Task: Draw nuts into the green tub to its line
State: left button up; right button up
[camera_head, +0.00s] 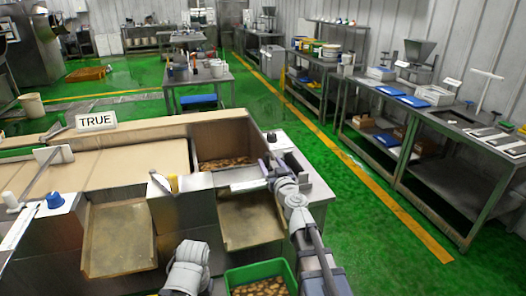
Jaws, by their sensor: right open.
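The green tub (233,279) stands at the bottom of the view, below the right-hand metal chute (250,222). Brown nuts (262,287) lie in it; its front is cut off by the frame, and I cannot make out a fill line. More nuts (226,163) lie in an open compartment behind the chute. The chute looks empty. My right gripper (272,166) is open beside a pale flat plate (248,185) above the chute; I cannot tell whether they touch. A pale link of mine shows at the bottom, but my left gripper is not in view.
A second chute (119,238) is at the left, with a yellow-tipped handle (172,183) between the chutes. A "TRUE" sign (96,121) stands on the machine's back edge. A blue knob (54,200) is at left. Shelving benches (455,130) line the right; green floor between is clear.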

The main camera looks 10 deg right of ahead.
jog(key=w, duration=0.8)
jog(key=shift+a, duration=0.15)
jog(key=shift+s, duration=0.1)
grip_shut()
dwell(1.1)
